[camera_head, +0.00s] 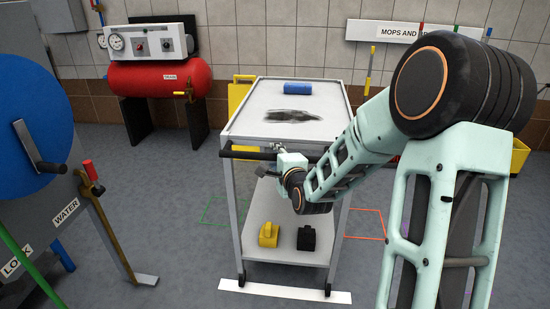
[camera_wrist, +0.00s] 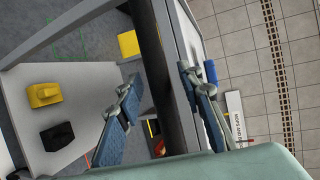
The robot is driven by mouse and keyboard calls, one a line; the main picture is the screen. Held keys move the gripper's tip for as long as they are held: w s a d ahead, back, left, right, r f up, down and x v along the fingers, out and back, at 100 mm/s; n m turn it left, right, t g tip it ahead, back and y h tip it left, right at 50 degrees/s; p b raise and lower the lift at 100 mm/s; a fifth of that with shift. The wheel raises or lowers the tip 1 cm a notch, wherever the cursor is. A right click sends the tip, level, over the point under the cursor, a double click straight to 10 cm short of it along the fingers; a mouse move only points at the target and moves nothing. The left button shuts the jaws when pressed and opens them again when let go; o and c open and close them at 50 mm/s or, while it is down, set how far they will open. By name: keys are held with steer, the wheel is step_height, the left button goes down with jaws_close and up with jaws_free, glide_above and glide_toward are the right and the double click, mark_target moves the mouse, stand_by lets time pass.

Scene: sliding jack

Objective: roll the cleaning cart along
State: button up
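The grey cleaning cart (camera_head: 262,98) stands upright in the middle of the head view, with two shelves. A black push handle (camera_head: 238,153) runs across its near side; it also crosses the wrist view (camera_wrist: 163,70). A blue roll (camera_head: 297,87) and a dark smear are on the top shelf. A yellow object (camera_head: 268,235) and a black object (camera_head: 306,238) sit on the lower shelf. My gripper (camera_head: 279,156) is at the handle's middle. In the wrist view, its fingers (camera_wrist: 157,80) are apart on either side of the bar, with a gap visible on the left.
A white strip (camera_head: 285,291) lies on the floor at the cart's near wheels. Green (camera_head: 212,221) and red (camera_head: 382,237) floor outlines flank the cart. A red tank (camera_head: 160,78) stands back left, a lever stand (camera_head: 105,230) at left, a yellow bin (camera_head: 519,155) at right.

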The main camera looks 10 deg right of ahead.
steer(key=v, duration=0.7)
steer(key=shift+s, duration=0.1)
